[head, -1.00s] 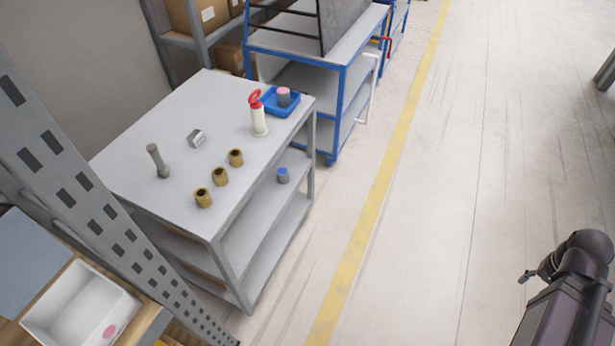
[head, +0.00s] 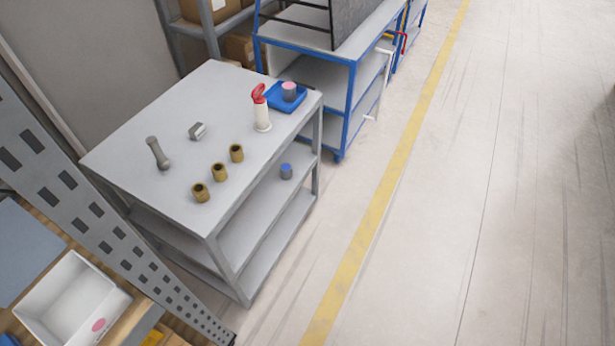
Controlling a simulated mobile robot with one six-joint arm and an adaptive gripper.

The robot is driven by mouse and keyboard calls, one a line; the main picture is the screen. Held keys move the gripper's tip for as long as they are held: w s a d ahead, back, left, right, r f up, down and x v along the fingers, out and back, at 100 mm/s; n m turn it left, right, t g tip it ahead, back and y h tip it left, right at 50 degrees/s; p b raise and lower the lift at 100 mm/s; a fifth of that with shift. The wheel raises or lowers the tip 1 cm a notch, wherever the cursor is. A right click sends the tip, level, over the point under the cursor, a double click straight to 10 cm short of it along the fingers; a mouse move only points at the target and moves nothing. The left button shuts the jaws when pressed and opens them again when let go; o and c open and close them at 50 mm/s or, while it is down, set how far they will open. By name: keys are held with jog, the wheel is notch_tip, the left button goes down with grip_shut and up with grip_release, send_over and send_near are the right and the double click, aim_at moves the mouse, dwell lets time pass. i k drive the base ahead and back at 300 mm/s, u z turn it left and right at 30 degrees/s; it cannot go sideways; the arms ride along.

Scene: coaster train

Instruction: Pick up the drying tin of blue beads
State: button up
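A small grey tin with a blue top (head: 286,171) stands on the middle shelf (head: 262,206) of the grey shelf table, near its right end. A similar grey tin with a pink top (head: 289,91) stands in a blue tray (head: 272,97) at the far right corner of the table top. The tins are too small in view to make out single beads. My gripper is not in view.
On the grey table top (head: 190,95) are a red-and-white pump bottle (head: 262,108), several brass bushings (head: 219,172), a bolt (head: 157,153) and a metal nut (head: 197,131). A rack upright (head: 75,205) and white bin (head: 72,298) are lower left. Floor at right is clear.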

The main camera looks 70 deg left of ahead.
aim_at(286, 168)
jog(key=z, duration=0.1)
jog(key=i, duration=1.85)
jog(key=u, duration=4.75)
jog(key=i, duration=0.1)
jog(key=z, duration=2.2)
